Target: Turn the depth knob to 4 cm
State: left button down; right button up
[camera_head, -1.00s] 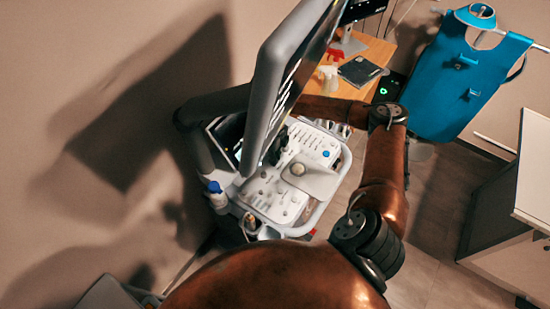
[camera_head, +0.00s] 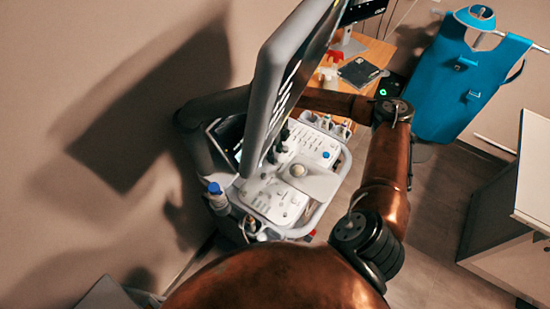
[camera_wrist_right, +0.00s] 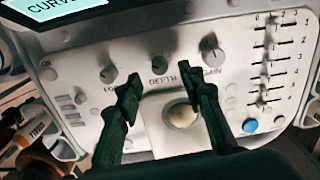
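The depth knob (camera_wrist_right: 160,64) is a small grey knob above the printed word DEPTH on the white control panel (camera_wrist_right: 70,68), in the right wrist view. It sits between a left knob (camera_wrist_right: 108,74) and the gain knob (camera_wrist_right: 211,46). Its setting is too small to read. My right gripper's two dark fingers (camera_wrist_right: 166,92) are spread apart and empty, with the tips just below the knob row and apart from the depth knob in the picture. In the head view, my right gripper (camera_head: 281,141) is partly hidden behind the monitor (camera_head: 283,80). My left gripper is not in view.
A trackball (camera_wrist_right: 182,115) lies between the fingers, lower on the panel. Sliders (camera_wrist_right: 268,60) and a blue button (camera_wrist_right: 250,125) are at the right. Bottles (camera_head: 216,195) stand in holders at the console's left side. The monitor overhangs the panel.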

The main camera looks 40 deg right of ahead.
jog(key=shift+r, duration=1.75)
